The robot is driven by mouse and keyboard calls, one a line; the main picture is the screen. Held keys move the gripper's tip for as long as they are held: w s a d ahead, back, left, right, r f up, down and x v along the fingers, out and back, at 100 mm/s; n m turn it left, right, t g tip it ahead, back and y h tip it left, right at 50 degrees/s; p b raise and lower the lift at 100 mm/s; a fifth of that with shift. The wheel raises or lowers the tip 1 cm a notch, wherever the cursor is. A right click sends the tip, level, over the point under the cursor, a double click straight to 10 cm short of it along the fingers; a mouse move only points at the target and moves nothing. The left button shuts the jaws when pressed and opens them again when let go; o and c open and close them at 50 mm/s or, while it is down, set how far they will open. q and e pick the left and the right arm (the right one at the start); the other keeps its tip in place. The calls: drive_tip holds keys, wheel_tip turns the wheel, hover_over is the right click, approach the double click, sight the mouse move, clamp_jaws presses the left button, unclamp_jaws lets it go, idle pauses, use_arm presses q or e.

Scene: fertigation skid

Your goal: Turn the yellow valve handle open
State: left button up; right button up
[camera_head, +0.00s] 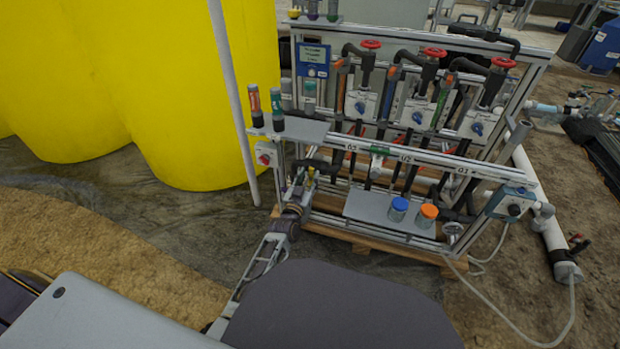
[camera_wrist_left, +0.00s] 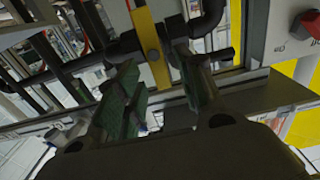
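The yellow valve handle (camera_wrist_left: 150,45) is a flat bar with a dark bolt, on a black pipe fitting. In the wrist view its lower end lies between the two green-padded fingers of my left gripper (camera_wrist_left: 158,72), which are apart, with visible gaps on both sides. In the head view the handle is a small yellow sliver (camera_head: 310,175) at the left end of the skid's front rail, mostly hidden by my left gripper (camera_head: 302,186). My right gripper is not in view.
A grey box with a red knob (camera_head: 265,158) is just left of the handle. The skid's front rail (camera_head: 430,158) and black pipes crowd the right side. A shelf (camera_head: 375,215) with blue-capped and orange-capped jars is lower right. Large yellow tanks (camera_head: 190,90) stand left behind.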

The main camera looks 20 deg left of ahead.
use_arm(q)
drive_tip(key=shift+w+b, duration=0.3)
drive_tip(key=shift+w, duration=0.55)
clamp_jaws()
